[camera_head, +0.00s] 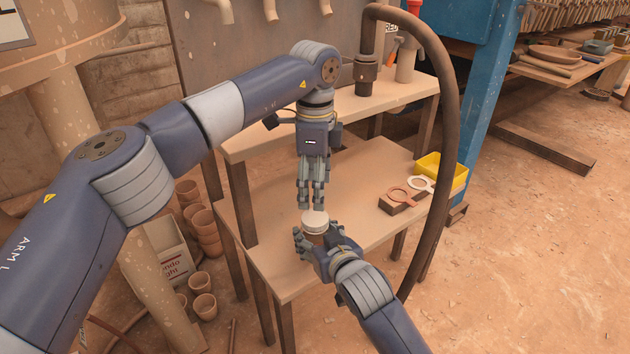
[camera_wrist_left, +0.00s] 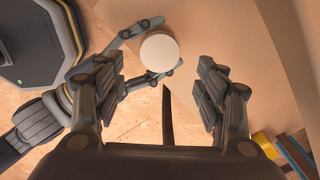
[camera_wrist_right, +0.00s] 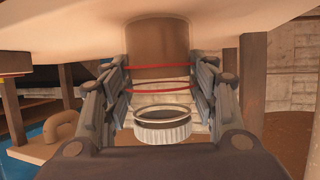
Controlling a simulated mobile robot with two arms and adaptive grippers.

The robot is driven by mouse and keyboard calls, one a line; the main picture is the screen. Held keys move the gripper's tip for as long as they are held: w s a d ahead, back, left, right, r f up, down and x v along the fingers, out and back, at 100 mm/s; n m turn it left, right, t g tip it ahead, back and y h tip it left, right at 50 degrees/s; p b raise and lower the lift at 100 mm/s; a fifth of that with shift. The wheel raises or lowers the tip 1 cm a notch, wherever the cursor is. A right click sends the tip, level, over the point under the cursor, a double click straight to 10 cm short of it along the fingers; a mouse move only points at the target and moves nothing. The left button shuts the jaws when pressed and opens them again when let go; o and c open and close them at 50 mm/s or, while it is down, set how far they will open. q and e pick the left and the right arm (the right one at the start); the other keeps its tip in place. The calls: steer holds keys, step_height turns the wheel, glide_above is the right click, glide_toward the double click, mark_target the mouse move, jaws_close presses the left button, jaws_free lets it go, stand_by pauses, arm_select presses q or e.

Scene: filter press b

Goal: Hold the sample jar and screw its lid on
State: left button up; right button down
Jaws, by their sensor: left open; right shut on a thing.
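The sample jar (camera_wrist_right: 160,45) is clear, with brown contents and thin red bands, and appears upside down in the right wrist view. My right gripper (camera_head: 317,240) is shut around its side and holds it upright over the table's front part. The white round lid (camera_head: 315,221) is at the jar's mouth; its ribbed rim shows in the right wrist view (camera_wrist_right: 163,131). I cannot tell how far it is threaded. My left gripper (camera_head: 312,203) points down just above the lid, open and empty. In the left wrist view the lid (camera_wrist_left: 159,52) lies beyond its parted fingers.
The wooden table (camera_head: 275,268) is mostly clear around the jar. A yellow bin (camera_head: 441,172) and a brown block (camera_head: 403,203) with ring-shaped items are at its right end. A thick dark hose (camera_head: 447,150) arches past the table's right side. A raised shelf (camera_head: 385,97) stands behind.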

mark_target(315, 217)
arm_select(q)
step_height(315, 217, down, 7)
steer(key=shift+f, duration=0.2)
stand_by(0.3)
steer(key=c, duration=1.1)
steer(key=o, duration=1.1)
steer(key=shift+o, duration=0.2)
steer(key=shift+r, duration=0.1)
steer(key=shift+r, duration=2.2)
steer(key=shift+c, duration=0.2)
